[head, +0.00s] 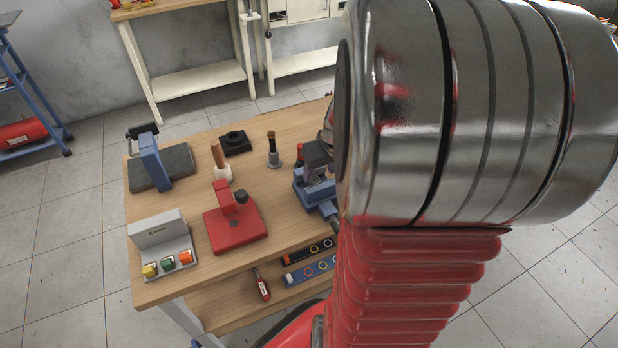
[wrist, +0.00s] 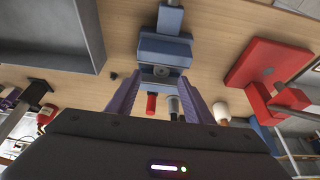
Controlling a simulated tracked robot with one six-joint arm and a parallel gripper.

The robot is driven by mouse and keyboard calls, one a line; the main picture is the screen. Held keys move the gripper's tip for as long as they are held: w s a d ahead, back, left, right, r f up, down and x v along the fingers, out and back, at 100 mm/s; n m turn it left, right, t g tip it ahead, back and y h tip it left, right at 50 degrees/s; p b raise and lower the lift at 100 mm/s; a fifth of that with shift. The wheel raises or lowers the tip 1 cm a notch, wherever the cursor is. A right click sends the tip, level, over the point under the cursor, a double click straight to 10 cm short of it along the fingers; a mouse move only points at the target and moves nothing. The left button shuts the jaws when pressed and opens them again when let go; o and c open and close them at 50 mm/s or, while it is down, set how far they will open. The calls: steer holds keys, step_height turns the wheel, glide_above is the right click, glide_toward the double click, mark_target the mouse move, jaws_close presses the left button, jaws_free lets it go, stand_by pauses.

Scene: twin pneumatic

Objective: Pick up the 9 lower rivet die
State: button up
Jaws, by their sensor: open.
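I cannot clearly single out the lower rivet die in either view. A small dark round piece (wrist: 113,74) stands on the wooden bench top, left of the blue vise (wrist: 165,50) in the wrist view; I cannot tell if it is the die. My gripper (wrist: 160,80) is open, with its fingers pointing at the vise and nothing clearly held. A round grey part shows on the vise between the fingers. In the head view the vise (head: 312,190) is partly hidden by my arm, and my gripper is mostly hidden there.
A red press (head: 235,222) and a button box (head: 160,240) stand at the bench's front left. A dark block (head: 235,143), a wooden-handled tool (head: 220,165) and a grey-based tool (head: 273,152) stand behind. A blue upright stand (head: 150,160) is farther left. Tools lie on the lower shelf.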

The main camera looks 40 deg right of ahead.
mark_target(315, 180)
steer(key=shift+f, duration=0.1)
steer(key=shift+x, duration=2.55)
steer(key=shift+a, duration=0.15)
jaws_close()
